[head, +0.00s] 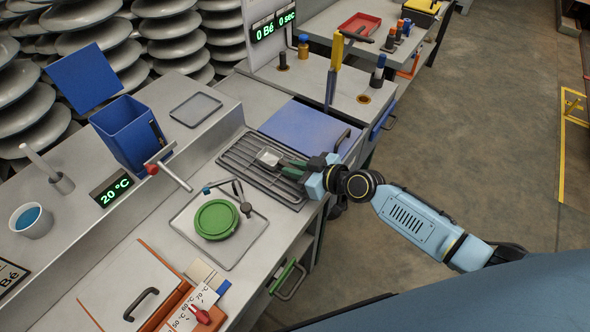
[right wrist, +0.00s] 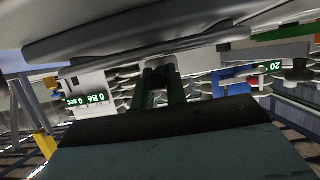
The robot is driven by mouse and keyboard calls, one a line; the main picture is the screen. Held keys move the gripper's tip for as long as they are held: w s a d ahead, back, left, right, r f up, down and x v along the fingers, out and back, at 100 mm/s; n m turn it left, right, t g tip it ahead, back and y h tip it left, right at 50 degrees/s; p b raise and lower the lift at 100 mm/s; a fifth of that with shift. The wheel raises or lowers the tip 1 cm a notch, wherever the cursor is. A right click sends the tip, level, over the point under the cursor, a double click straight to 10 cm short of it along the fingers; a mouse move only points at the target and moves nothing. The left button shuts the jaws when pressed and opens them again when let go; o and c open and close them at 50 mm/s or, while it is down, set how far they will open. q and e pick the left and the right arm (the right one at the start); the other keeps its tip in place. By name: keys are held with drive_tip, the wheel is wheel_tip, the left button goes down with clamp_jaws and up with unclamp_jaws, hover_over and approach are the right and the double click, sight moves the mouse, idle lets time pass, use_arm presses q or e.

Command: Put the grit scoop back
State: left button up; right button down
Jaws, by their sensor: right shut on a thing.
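A small pale grey metal scoop (head: 268,157), which looks like the grit scoop, is at the tip of my right gripper (head: 290,166). The gripper reaches in from the right with dark green fingers, shut on it. The scoop is over the dark slatted rack (head: 240,156); I cannot tell whether it touches. The fingers also show in the right wrist view (right wrist: 162,88), below a large grey shape that I cannot identify. The scoop's handle is mostly hidden by the fingers. My left gripper is not in view.
A blue bin (head: 128,140) with a raised lid (head: 83,78) and a red-knobbed crank (head: 153,169) stands left. A green round lid (head: 215,219) sits on a tray in front. A blue panel (head: 303,128) lies beyond the rack.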

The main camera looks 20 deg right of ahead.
drive_tip(key=c, duration=1.8)
unclamp_jaws()
drive_tip(key=shift+f, duration=0.1)
drive_tip(key=o, duration=0.4)
drive_tip(key=shift+s+d+r, duration=0.15)
drive_tip(key=shift+d+r, duration=0.05)
drive_tip(key=shift+r, duration=0.1)
drive_tip(key=v, duration=1.1)
drive_tip(key=shift+s+p, duration=0.2)
drive_tip(key=shift+p, duration=0.1)
drive_tip(key=shift+r, duration=0.15)
